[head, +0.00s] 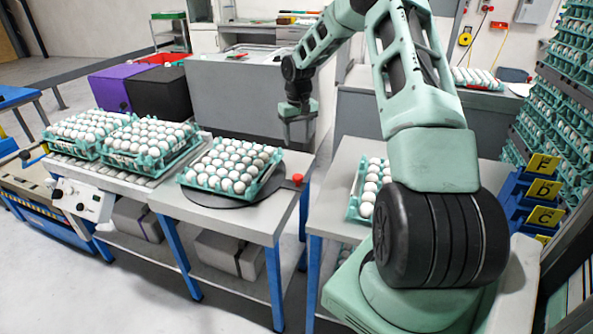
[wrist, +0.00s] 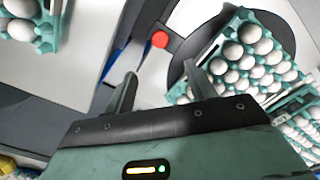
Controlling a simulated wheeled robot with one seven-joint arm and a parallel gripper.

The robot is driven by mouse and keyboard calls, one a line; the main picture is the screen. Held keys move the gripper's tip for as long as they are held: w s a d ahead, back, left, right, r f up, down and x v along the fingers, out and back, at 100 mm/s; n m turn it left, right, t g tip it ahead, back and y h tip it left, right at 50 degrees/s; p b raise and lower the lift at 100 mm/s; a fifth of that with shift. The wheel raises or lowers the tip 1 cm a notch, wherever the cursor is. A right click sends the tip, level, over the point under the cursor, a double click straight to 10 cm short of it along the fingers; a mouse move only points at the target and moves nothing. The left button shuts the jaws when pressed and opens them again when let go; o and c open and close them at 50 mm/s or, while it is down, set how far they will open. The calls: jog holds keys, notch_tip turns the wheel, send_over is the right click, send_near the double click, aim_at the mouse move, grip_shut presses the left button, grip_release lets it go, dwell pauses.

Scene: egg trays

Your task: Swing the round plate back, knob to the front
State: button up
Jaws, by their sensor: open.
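The round plate (head: 215,202) is a dark disc on the middle table, and it shows in the wrist view (wrist: 203,43). A teal tray (head: 252,190) full of white eggs sits on it. The red knob (head: 297,178) is at the plate's right side, near the table's right edge. In the wrist view the knob (wrist: 160,40) is on a grey tab beside the plate. My gripper (head: 299,139) is open and empty, above and behind the knob in the head view. In the wrist view the knob appears beyond the gap between my fingertips (wrist: 160,73), apart from them.
More egg trays (head: 105,140) stand on the conveyor at left. Another tray (head: 354,208) sits on the table at right, across a narrow gap. Purple (head: 118,90) and black (head: 160,93) boxes are behind. Stacked egg trays (head: 560,100) and labelled blue bins (head: 515,195) stand at far right.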

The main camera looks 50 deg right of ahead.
aim_at(298, 176)
notch_tip(298, 176, down, 15)
jog(key=shift+p, duration=1)
jog(key=shift+a, duration=0.1)
grip_shut()
